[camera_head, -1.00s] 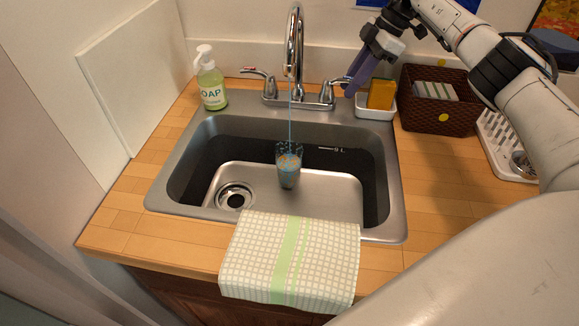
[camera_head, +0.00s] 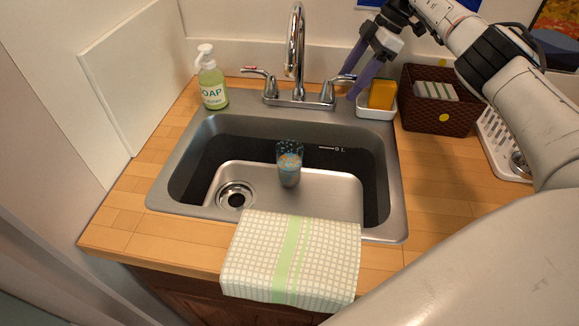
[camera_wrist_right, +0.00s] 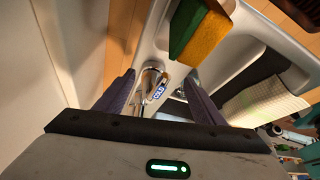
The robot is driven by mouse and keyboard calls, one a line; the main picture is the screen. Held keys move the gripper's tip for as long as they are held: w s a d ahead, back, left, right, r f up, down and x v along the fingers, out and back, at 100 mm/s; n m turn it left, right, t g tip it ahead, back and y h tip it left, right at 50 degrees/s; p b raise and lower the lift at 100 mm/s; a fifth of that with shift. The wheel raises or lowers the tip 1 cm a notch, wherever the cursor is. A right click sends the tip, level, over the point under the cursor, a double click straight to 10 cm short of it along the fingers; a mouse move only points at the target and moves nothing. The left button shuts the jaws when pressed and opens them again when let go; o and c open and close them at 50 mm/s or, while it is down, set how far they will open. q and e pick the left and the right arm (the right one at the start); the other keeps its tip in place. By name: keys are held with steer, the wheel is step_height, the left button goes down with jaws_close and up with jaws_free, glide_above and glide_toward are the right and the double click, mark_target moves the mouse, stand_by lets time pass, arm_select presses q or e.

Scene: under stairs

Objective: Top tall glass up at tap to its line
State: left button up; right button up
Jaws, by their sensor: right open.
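The tall glass (camera_head: 289,168) stands upright in the sink basin under the tap spout (camera_head: 294,40). It holds bluish water in its lower part, with droplets on the clear upper wall. Its line is too small to make out. No stream shows below the spout. My right gripper (camera_head: 349,84) is open at the right tap handle (camera_head: 339,80), one finger on either side. In the right wrist view the handle marked COLD (camera_wrist_right: 158,91) lies between the spread fingers. I cannot tell whether a finger touches it. My left gripper is not in view.
A soap bottle (camera_head: 211,84) stands left of the tap. A white dish with a sponge (camera_head: 381,94) and a brown basket (camera_head: 437,116) stand on the right, close to my right arm. A checked towel (camera_head: 265,258) hangs over the front sink edge.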

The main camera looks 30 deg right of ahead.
steer(key=shift+r, duration=3.5)
steer(key=shift+d+f, duration=0.1)
